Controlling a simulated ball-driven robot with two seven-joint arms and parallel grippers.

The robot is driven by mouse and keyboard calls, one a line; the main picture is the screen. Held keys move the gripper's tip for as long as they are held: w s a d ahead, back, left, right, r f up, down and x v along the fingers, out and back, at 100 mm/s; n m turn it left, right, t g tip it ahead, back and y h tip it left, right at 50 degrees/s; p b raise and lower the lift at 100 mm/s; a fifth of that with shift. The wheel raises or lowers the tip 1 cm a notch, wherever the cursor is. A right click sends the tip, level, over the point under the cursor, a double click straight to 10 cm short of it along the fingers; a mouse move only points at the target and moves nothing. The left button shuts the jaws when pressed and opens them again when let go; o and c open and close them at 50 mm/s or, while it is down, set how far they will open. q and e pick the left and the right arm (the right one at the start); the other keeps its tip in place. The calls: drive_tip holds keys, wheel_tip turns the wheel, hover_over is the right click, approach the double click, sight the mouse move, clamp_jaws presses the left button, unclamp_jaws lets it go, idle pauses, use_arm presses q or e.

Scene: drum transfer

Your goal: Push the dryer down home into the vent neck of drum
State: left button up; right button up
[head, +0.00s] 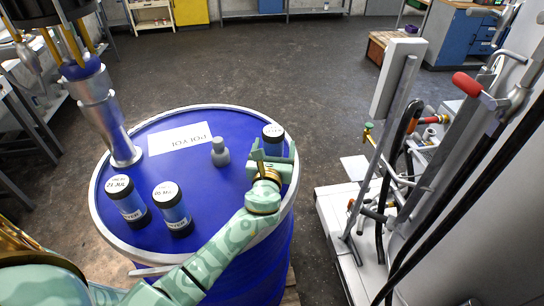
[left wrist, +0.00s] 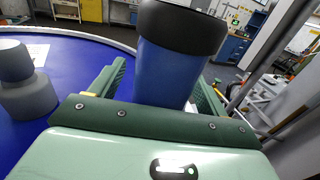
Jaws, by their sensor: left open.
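The blue drum (head: 210,190) stands upright with a pale rim. A dryer (head: 273,133), a blue cylinder with a black cap, stands near the lid's right edge; its lower end is hidden behind my gripper, so I cannot see the vent neck or how deep it sits. My left gripper (head: 270,160) is open at this dryer. In the left wrist view the dryer (left wrist: 175,70) rises upright between the two green fingers, with a gap at the left finger. My right gripper is not in view.
Two labelled dryers (head: 125,200) (head: 172,208) stand on the lid's front left. A grey plug (head: 220,153) and a white label (head: 180,138) are at the middle. A metal pump tube (head: 108,120) rises at the left. A machine with hoses (head: 400,170) stands right of the drum.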

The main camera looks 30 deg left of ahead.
use_arm(q)
drive_tip(key=v, duration=1.6)
